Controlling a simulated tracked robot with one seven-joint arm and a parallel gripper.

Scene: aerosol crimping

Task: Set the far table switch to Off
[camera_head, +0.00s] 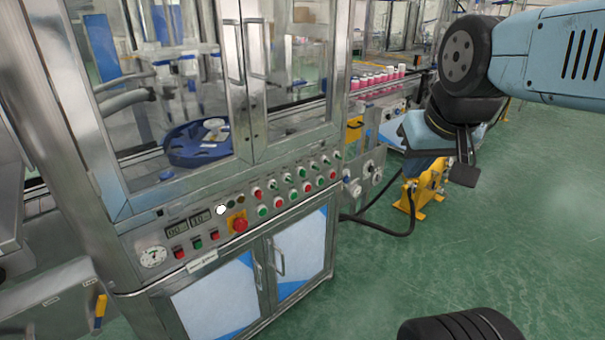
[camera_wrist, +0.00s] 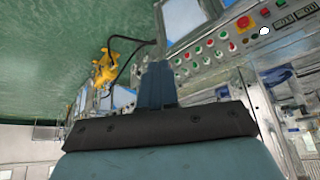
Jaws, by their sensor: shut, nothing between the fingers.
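A slanted control panel (camera_head: 218,253) runs along the front of the steel machine. Two rows of red and green buttons and small knobs (camera_head: 302,172) fill its right part. Their labels are too small to read, so I cannot tell which one is the far table switch or how it is set. My gripper (camera_head: 464,172) is shut and empty at the upper right, apart from the panel, over the green floor. In the wrist view my gripper (camera_wrist: 157,84) shows in front, with the panel knobs (camera_wrist: 198,50) upside down beyond it to the right.
A red emergency button (camera_head: 239,225) on a yellow plate, a gauge (camera_head: 153,256) and two displays sit on the panel's left part. Glass doors stand above, cabinet doors with handles below. Green floor is open at right.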

